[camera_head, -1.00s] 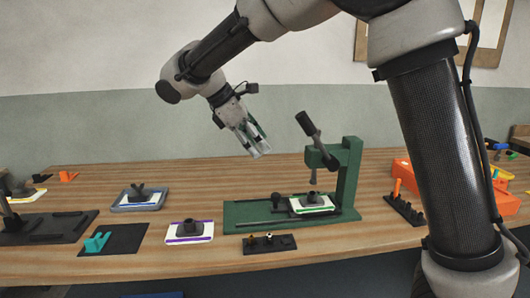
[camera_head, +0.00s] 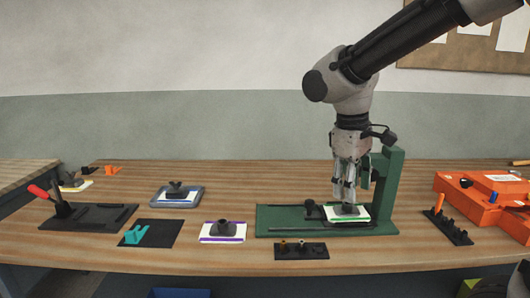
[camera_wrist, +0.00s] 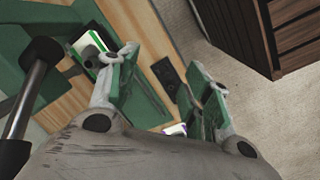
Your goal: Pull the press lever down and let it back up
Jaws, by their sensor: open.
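The green press (camera_head: 386,190) stands at the right of the wooden bench, with a long green base. Its lever is hidden behind my gripper (camera_head: 345,197) in the head view. In the wrist view the lever (camera_wrist: 24,102) is a metal rod with a dark grip, left of my gripper (camera_wrist: 172,72) and outside its jaws. My gripper points down over the press, open, with nothing between its fingers. A white card with a green stripe (camera_head: 361,217) and a dark piece (camera_head: 347,209) sit on the press base beneath the fingers. Contact with the lever cannot be made out.
A black peg block (camera_head: 300,251) lies in front of the press. A purple-striped card (camera_head: 222,239) and blue tray (camera_head: 157,202) are to its left. An orange case (camera_head: 468,207) and black rack (camera_head: 447,229) are to its right. Bare bench lies behind the trays.

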